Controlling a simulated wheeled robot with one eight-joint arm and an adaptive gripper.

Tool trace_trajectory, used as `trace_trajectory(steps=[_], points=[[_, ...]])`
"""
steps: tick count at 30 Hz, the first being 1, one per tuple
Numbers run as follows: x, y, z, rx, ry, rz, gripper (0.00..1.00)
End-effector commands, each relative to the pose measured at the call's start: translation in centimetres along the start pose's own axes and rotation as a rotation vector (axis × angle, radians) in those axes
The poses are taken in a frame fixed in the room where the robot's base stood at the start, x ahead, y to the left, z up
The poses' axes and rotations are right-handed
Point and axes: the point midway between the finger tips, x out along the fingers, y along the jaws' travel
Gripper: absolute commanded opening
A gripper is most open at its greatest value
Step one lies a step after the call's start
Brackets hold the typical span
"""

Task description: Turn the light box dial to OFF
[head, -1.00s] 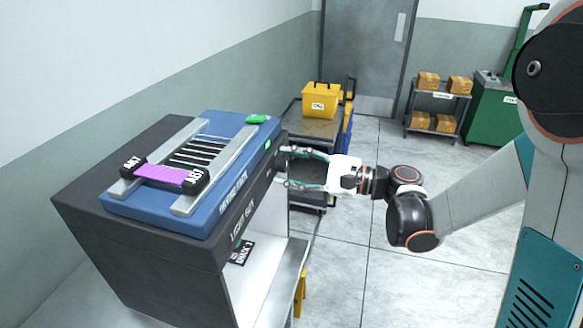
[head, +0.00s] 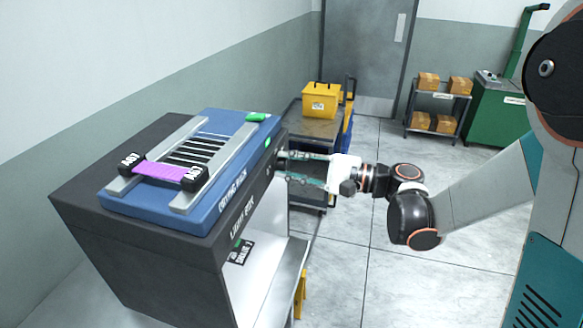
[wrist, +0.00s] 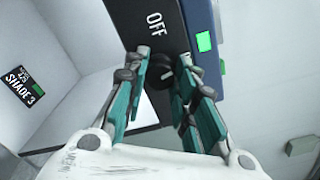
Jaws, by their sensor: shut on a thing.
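The light box (head: 150,262) is a dark grey cabinet with a lit white interior, at the left in the head view. Its dial (wrist: 160,72) is a dark round knob on the front face, beside the white OFF lettering (wrist: 155,24) in the wrist view. My gripper (head: 283,166) reaches the front face from the right. Its teal fingers (wrist: 160,85) are shut on the dial, one on each side. The fingers hide part of the dial, and I cannot tell which mark it points at.
Behind stands a cart (head: 310,128) with a yellow bin (head: 320,100). A shade card (wrist: 20,88) is inside the box.

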Motion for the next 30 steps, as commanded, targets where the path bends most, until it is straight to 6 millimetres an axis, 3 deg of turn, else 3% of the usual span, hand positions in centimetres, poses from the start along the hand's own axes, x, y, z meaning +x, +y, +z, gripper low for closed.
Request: trace_trajectory(steps=[18, 30], points=[[-0.01, 0.20, -0.05, -0.510, 0.000, 0.002, 0.01], [-0.01, 0.18, -0.06, -0.652, 0.000, 0.002, 0.01]])
